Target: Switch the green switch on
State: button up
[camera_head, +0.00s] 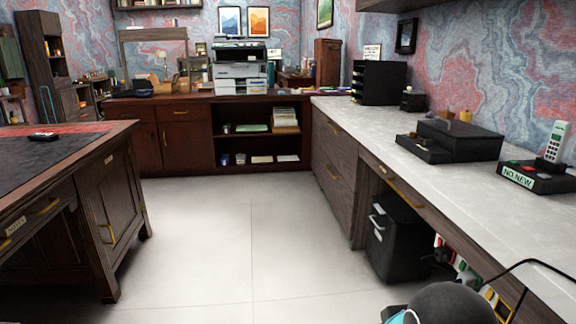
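I cannot make out a green switch for certain in the head view. A small dark box (43,136) with pale and reddish marks on top lies on the leather desk (50,150) at the left. It is too small to tell whether it bears a switch or what state it is in. A black phone base (540,180) with a lit green "NO NEW" display and small red and green spots stands on the right counter, with a white handset upright in it. My gripper is not in view; only a dark rounded part of my arm shows at the bottom right.
The pale floor (225,235) between desk and right counter (440,160) is clear. A black bin (395,238) stands under the counter. A black box (460,140) and a paper sorter (378,82) stand on it. A printer (240,65) stands on the back cabinet.

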aim_at(463, 264)
jog(key=z, duration=0.5)
jog(key=k, duration=1.05)
jog(key=u, duration=0.25)
jog(key=i, duration=1.3)
jog(key=z, duration=0.85)
jog(key=i, duration=0.35)
jog(key=z, duration=0.25)
